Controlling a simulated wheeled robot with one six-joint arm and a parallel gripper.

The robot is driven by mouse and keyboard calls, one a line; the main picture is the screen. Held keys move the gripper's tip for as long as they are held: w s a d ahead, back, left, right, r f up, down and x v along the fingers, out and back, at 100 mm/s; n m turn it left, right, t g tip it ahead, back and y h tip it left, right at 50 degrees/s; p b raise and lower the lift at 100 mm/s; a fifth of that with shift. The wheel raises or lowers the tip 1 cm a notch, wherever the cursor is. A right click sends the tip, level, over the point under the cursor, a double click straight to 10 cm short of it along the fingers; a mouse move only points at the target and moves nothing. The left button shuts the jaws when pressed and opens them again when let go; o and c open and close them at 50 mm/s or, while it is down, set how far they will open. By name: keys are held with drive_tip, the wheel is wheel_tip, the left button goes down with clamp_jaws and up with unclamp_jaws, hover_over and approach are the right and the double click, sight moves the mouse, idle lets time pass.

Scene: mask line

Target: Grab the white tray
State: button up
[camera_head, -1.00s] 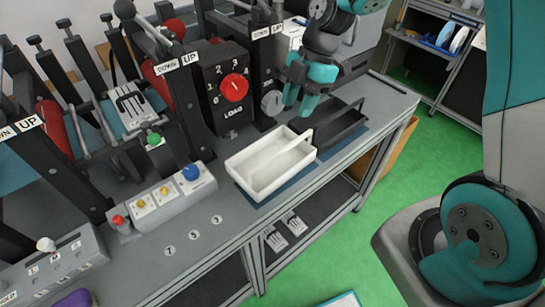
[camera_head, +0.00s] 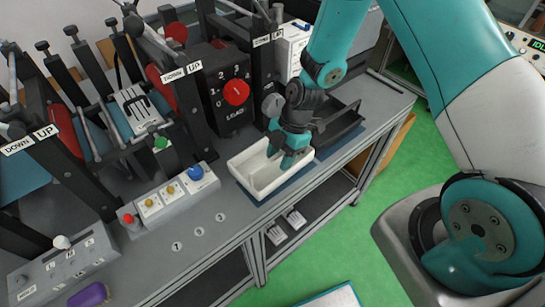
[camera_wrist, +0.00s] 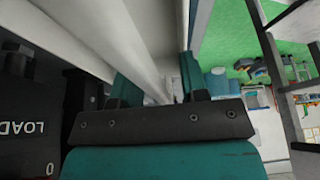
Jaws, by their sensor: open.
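The white tray (camera_head: 262,178) is a shallow rectangular box with a handle. It sits on a blue mat (camera_head: 300,168) near the front edge of the grey bench. My gripper (camera_head: 287,160) is over the right part of the tray, at its handle, and hides much of that handle. In the wrist view, the white handle (camera_wrist: 150,50) runs close up between the two teal fingers (camera_wrist: 158,92). The fingers are apart, and I cannot tell whether they touch it.
A black tray (camera_head: 338,125) stands just right of the white tray. A black load box with a red dial (camera_head: 236,93) stands behind. A control box with a blue button (camera_head: 195,173) is to the left. The bench's front edge is close.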

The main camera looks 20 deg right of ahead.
drive_tip(key=shift+a+f, duration=0.1)
drive_tip(key=shift+f, duration=0.1)
clamp_jaws()
drive_tip(key=shift+r, duration=0.15)
